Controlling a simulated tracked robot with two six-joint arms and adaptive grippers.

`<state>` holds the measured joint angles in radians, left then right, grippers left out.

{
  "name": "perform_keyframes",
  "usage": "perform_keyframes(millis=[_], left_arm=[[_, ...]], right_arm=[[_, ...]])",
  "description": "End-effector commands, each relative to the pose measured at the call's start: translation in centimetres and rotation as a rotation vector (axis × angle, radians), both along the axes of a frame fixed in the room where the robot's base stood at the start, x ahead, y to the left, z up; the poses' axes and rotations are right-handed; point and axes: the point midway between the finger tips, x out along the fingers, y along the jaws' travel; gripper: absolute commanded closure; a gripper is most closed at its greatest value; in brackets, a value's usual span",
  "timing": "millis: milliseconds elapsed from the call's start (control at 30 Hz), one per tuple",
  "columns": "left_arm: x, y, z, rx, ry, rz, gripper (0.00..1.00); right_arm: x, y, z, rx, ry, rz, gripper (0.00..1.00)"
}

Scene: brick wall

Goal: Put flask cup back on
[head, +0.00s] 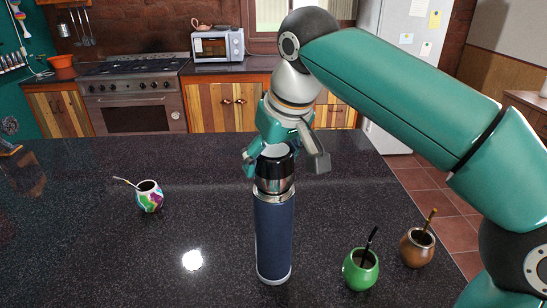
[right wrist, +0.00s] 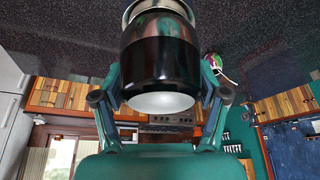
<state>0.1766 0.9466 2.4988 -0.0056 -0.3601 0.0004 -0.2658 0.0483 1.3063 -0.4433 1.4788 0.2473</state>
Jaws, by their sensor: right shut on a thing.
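The dark blue flask (head: 273,240) stands upright on the dark speckled counter in the head view. Its cup (head: 275,172), black and silver, is at the top of the flask, lined up with it. Whether it is fully seated or just resting there I cannot tell. My right gripper (head: 282,160) comes down from above with a finger on each side of the cup and is shut on it. In the right wrist view the black cup (right wrist: 160,55) sits between the fingers of the gripper (right wrist: 160,92), its pale round end toward the palm. My left gripper is not in view.
A green mate gourd (head: 361,270) and a brown one (head: 417,248) stand right of the flask, each with a straw. A colourful mate cup (head: 150,198) stands to the left. The counter (head: 90,260) between it and the flask is clear. A stove and cabinets are behind.

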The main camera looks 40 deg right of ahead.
Motion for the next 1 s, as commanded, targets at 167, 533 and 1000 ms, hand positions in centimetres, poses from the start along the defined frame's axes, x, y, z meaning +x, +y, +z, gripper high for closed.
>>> perform_keyframes(millis=[167, 533, 1000], left_arm=[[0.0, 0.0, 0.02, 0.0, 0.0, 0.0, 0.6], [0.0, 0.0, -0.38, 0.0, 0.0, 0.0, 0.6], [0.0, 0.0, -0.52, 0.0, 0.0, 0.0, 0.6]], right_arm=[[-0.01, -0.01, 0.04, 0.0, 0.0, 0.0, 0.62], [-0.01, -0.02, -0.56, 0.0, -0.001, 0.0, 0.62], [-0.02, -0.04, -0.85, 0.0, -0.001, -0.001, 0.62]])
